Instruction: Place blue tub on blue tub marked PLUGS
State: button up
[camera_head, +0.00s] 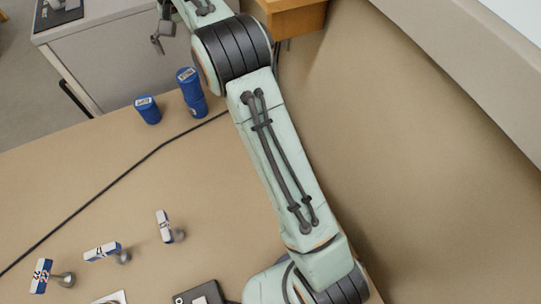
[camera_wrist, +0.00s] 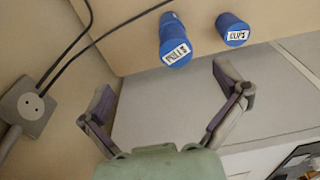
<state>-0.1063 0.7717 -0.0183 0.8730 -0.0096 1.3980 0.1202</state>
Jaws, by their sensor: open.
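Two blue tubs appear stacked near the bench's far edge, an upper tub (camera_head: 187,77) over a lower tub (camera_head: 198,106). A third blue tub (camera_head: 148,111) stands apart to their left. In the wrist view, the stacked tubs (camera_wrist: 174,47) show a white label that I cannot read surely. The separate tub (camera_wrist: 233,31) has a label that seems to read CLIPS. I cannot make out PLUGS on any tub. My gripper (camera_head: 157,42) is open and empty beyond the tubs; its fingers (camera_wrist: 165,84) also show in the wrist view, apart from both tub groups.
A grey cabinet (camera_head: 115,60) stands beyond the bench edge. A black cable (camera_head: 110,182) crosses the bench. A grey socket box (camera_wrist: 27,106) and wooden box (camera_head: 295,19) are nearby. The bench's middle left is mostly clear.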

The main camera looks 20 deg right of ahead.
jog(key=s+d+r, duration=0.2)
jog(key=s, duration=0.9)
jog(key=s+d+r, duration=0.1)
jog(key=s+r, duration=0.2)
jog(key=s, duration=0.7)
jog(key=s+f, duration=0.3)
jog(key=s, duration=0.5)
jog(key=s+f+n+g, duration=0.1)
jog(key=s+f, duration=0.3)
jog(key=s, duration=0.5)
jog(key=shift+s+d+y, duration=0.15)
jog(key=shift+s+y, duration=0.15)
jog(key=shift+y, duration=0.1)
